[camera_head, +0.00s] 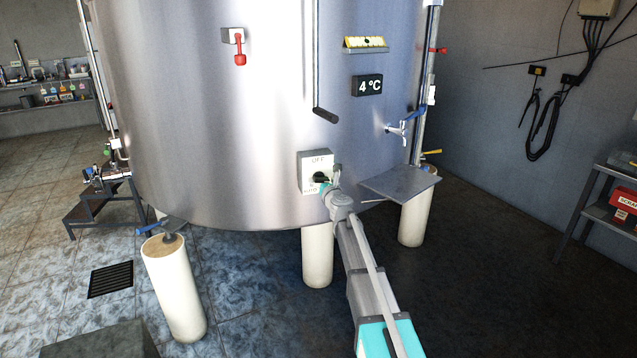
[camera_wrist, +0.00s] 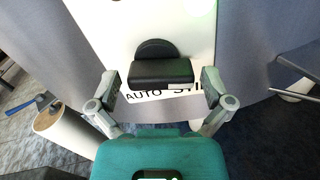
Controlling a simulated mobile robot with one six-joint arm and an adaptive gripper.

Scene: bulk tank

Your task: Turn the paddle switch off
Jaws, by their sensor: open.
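The paddle switch is a black knob (camera_wrist: 160,72) on a pale plate (camera_head: 307,164) on the front of the steel tank. The plate reads "OFF" at its top in the head view, with further lettering low down that my gripper partly covers. In the wrist view the plate (camera_wrist: 112,18) shows "AUTO" and a cut-off word below the knob. My gripper (camera_wrist: 160,86) is open, with one finger to the left of the knob and one to the right. Gaps show between the fingers and the knob. In the head view my gripper (camera_head: 327,188) hides part of the knob.
A grey shelf plate (camera_head: 400,183) juts out right of the switch, below a tap (camera_head: 397,129). Pale legs (camera_head: 175,288) support the tank. A red-handled valve (camera_head: 240,50) is at upper left.

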